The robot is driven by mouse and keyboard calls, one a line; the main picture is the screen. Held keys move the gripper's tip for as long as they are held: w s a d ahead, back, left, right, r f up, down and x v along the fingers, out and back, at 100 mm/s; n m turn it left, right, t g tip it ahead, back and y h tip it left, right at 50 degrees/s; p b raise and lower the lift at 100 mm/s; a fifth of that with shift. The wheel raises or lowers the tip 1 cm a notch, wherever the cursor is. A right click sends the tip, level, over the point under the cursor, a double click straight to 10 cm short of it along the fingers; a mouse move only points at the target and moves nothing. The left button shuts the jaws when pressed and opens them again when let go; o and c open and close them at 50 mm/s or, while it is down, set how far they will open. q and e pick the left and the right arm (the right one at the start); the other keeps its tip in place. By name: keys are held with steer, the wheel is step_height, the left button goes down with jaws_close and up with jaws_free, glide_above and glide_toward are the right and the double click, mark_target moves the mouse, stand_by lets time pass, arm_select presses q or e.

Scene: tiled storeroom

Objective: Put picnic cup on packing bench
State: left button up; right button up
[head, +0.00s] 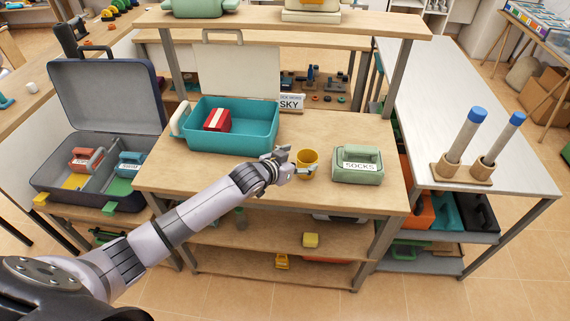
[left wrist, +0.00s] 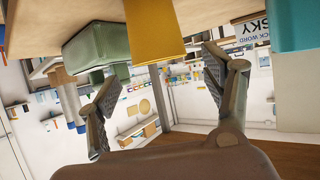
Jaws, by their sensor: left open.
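The yellow picnic cup (head: 308,158) stands upright on the wooden bench top (head: 350,130), near its front edge, between the teal case and the green socks case. My left gripper (head: 297,163) is open just left of the cup, with its fingers pointing toward it. In the left wrist view, which is upside down, the cup (left wrist: 155,30) shows at the top centre, ahead of the spread fingers (left wrist: 162,75). I cannot tell whether a finger touches it. My right gripper is not in view.
The green socks case (head: 358,168) is close on the cup's right. An open teal case (head: 262,125) with a red box (head: 217,120) stands left behind. An open grey case (head: 95,200) is at far left. A white table (head: 425,100) with two blue-topped cylinders is at right.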

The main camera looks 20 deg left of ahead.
arm_select(q)
steer(key=v, duration=0.8)
